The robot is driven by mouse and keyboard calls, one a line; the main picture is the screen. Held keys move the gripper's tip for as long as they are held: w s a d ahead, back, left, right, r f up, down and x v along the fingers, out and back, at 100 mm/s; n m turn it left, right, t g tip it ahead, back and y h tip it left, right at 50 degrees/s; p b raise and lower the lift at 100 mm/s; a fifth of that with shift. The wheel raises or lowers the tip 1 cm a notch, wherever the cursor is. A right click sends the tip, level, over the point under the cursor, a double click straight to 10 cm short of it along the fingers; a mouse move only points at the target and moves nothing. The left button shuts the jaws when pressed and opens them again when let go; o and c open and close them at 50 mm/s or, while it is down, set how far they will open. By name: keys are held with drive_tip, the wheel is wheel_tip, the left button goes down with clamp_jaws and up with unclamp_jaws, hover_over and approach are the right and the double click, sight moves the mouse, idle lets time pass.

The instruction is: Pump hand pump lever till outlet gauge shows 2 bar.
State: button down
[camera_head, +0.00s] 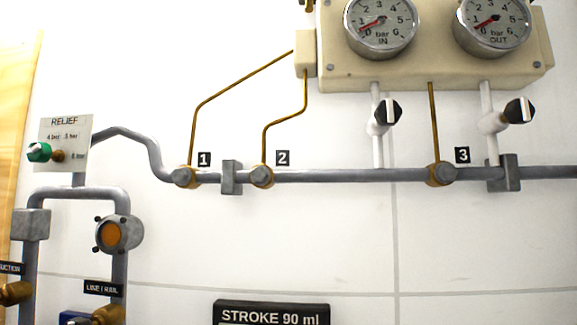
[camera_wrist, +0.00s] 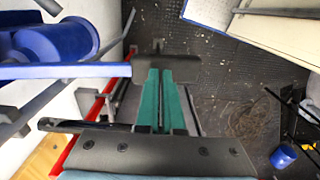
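The outlet gauge (camera_head: 492,24), marked OUT, has its red needle by the 0 mark. In the wrist view the blue hand pump lever (camera_wrist: 70,71) reaches in from the left and ends in a black grip (camera_wrist: 185,69). The blue pump body (camera_wrist: 55,45) is at upper left. My gripper (camera_wrist: 160,72) has teal fingers close together, with only a thin dark gap between them. Their tips overlap the black grip in the picture. Whether they touch it I cannot tell. The lever is outside the head view.
The inlet gauge (camera_head: 380,24) also reads near 0. Two black-handled valves (camera_head: 387,111) hang below the gauges. A relief valve with a green knob (camera_head: 39,152) is at left. A STROKE 90 ml plate (camera_head: 271,315) is at the bottom. A blue cup-like object (camera_wrist: 284,157) is on the dark floor.

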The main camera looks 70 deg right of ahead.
wheel_tip(320, 180, up, 11)
drive_tip(key=p, duration=0.9)
drive_tip(key=shift+r+p, duration=0.15)
drive_tip(key=shift+p, duration=0.15)
idle(0.8)
drive_tip(key=shift+f+b, duration=3.65)
drive_tip(key=shift+f, duration=2.3)
wheel_tip(320, 180, up, 12)
drive_tip(key=p, duration=1)
drive_tip(key=shift+f, duration=0.1)
drive_tip(key=shift+f+b, duration=3.55)
drive_tip(key=shift+f, duration=2.35)
wheel_tip(320, 180, up, 12)
drive_tip(key=p, duration=1)
